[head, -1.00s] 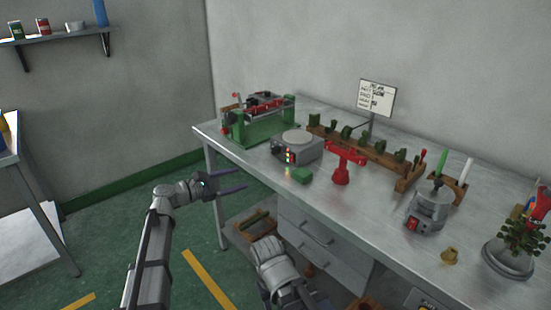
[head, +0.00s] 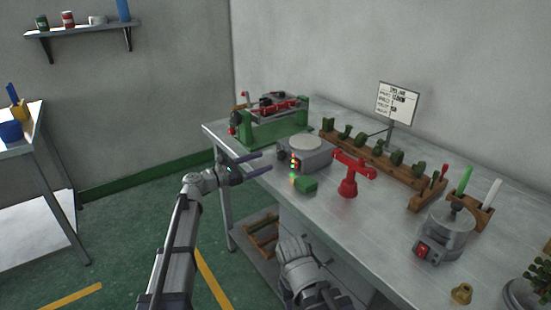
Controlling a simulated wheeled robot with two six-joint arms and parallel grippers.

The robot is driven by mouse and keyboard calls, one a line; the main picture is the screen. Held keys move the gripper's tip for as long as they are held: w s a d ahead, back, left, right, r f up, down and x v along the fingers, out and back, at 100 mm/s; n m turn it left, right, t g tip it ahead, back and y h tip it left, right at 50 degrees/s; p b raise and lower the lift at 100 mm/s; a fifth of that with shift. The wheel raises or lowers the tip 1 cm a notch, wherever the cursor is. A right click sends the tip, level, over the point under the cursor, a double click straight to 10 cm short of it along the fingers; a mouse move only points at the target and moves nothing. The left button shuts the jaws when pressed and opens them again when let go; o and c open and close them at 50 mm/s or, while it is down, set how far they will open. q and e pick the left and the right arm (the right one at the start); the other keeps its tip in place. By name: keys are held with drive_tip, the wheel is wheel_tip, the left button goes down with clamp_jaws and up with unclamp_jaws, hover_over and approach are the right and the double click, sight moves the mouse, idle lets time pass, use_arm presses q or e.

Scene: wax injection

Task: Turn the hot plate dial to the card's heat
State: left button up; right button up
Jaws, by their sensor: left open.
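The hot plate (head: 306,152) is a grey box with a pale round top, on the metal bench. Its front panel has small red, yellow and green lights; a dark spot at its left may be the dial, too small to tell. The white card (head: 397,103) stands on a post at the back, its writing too small to read. My left gripper (head: 257,166) is open and empty at the bench's front edge, left of the hot plate and apart from it.
A green machine (head: 272,122) is behind left. A wooden rack (head: 385,155) runs along the back. A grey pot (head: 444,235) stands at the right.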

sight(278, 156)
use_arm(q)
drive_tip(key=x, duration=0.5)
drive_tip(key=shift+w+d, duration=0.25)
drive_tip(key=shift+d, duration=0.05)
clamp_jaws()
idle(0.4)
